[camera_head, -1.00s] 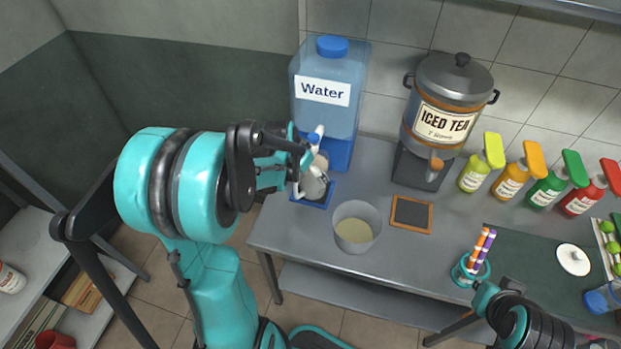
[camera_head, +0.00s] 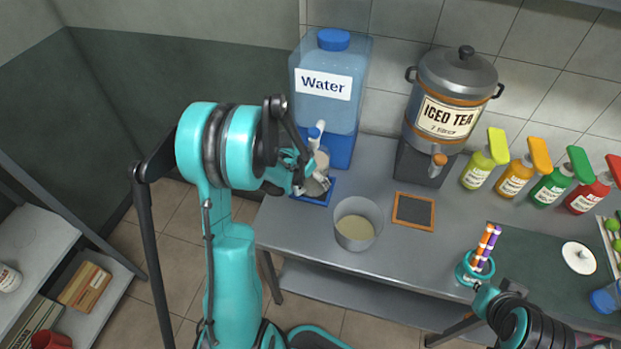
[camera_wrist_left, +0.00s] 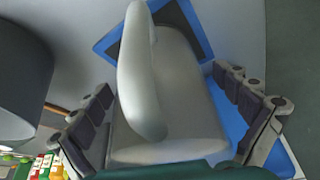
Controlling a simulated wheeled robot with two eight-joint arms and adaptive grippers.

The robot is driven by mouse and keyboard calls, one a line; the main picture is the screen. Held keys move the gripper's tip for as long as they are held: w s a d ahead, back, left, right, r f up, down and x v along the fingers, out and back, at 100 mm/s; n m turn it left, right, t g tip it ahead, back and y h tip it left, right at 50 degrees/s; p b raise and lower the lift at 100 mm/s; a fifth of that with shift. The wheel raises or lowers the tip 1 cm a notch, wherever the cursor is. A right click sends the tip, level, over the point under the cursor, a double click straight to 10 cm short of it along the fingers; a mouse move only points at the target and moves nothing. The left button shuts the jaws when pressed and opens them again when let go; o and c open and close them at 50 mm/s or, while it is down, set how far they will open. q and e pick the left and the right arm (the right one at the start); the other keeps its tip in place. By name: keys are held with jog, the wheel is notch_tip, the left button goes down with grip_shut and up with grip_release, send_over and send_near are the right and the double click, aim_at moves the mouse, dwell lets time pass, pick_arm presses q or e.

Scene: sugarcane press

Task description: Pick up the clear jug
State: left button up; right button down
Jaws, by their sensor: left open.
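The clear jug (camera_head: 318,172), grey and see-through, stands on the blue drip tray of the water dispenser, below its tap. In the left wrist view the jug (camera_wrist_left: 185,95) fills the middle, its thick pale handle facing the camera. My left gripper (camera_head: 314,186) is at the jug and partly hides it in the head view. In the wrist view its open fingers (camera_wrist_left: 172,105) lie on both sides of the jug; I cannot tell whether they touch it. My right gripper (camera_head: 482,290) is low at the right, by a teal cup of straws; its jaws are unclear.
The water dispenser (camera_head: 327,100) stands right behind the jug. A grey see-through container of pale liquid (camera_head: 355,225) stands close by on the right, with a small framed board (camera_head: 414,211) beyond it. The iced tea urn (camera_head: 447,105) and several sauce bottles (camera_head: 515,179) are further right.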

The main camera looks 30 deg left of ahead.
pick_arm(q)
jog(key=shift+r, duration=0.1)
jog(key=c, duration=1.8)
jog(key=shift+w+r, duration=0.1)
jog(key=shift+c, duration=0.2)
